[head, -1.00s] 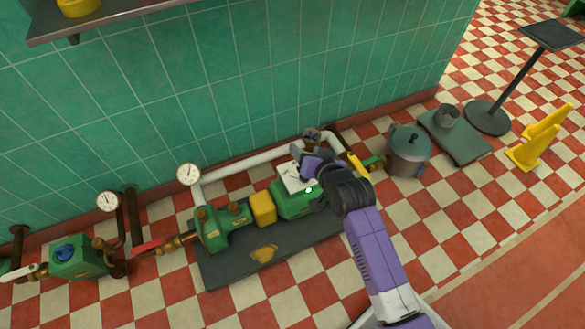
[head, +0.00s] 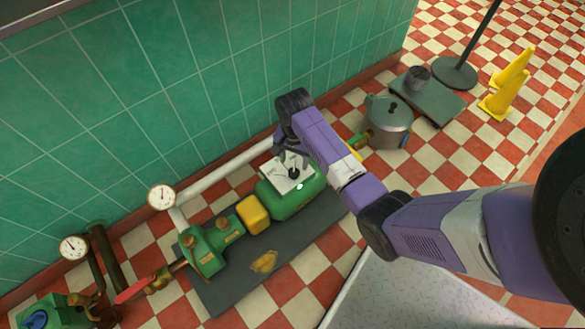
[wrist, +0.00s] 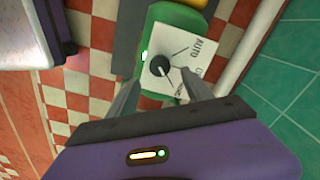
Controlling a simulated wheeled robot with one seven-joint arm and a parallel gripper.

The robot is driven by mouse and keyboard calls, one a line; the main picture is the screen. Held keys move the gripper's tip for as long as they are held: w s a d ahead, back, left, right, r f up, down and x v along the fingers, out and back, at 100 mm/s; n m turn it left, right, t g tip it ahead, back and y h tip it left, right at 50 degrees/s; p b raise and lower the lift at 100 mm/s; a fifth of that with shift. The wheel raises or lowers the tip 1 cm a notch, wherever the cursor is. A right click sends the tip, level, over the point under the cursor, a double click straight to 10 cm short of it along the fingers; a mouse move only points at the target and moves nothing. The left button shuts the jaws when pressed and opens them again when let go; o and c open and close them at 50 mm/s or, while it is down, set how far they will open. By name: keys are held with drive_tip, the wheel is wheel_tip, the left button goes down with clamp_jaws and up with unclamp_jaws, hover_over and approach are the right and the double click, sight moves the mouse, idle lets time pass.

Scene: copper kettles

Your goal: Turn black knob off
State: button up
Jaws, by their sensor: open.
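The black knob (head: 294,173) sits on a white label plate (head: 280,182) on top of the green pump housing (head: 292,203). In the wrist view the knob (wrist: 158,66) is round and dark, with a white pointer mark toward the lower right. The plate (wrist: 182,52) there carries radiating lines; one label reads AUTO, the others are hard to read. My gripper (wrist: 162,84) is open and empty, its fingers on either side of the plate, pointing toward the knob. In the head view my gripper (head: 285,155) hangs just behind the knob; contact cannot be told.
A yellow block (head: 252,215) and green valve bodies (head: 205,247) adjoin the housing on a dark base (head: 290,258). A white pipe (head: 228,172) runs behind along the tiled wall. A grey pot (head: 388,122) stands to the right.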

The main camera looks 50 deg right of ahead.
sight(293, 171)
wheel_tip(293, 171, down, 6)
drive_tip(key=shift+b, duration=1.15)
clamp_jaws()
drive_tip(key=shift+r+n+p, duration=0.15)
drive_tip(key=shift+n+p, duration=0.15)
drive_tip(key=shift+p, duration=0.2)
drive_tip(key=shift+n+p, duration=0.3)
drive_tip(key=shift+p, duration=0.05)
drive_tip(key=shift+r+n+p, duration=0.1)
drive_tip(key=shift+n+p, duration=1)
drive_tip(key=shift+p, duration=0.05)
drive_tip(key=n+p, duration=0.3)
drive_tip(key=n, duration=0.2)
drive_tip(key=shift+f, duration=0.2)
drive_tip(key=shift+n, duration=0.3)
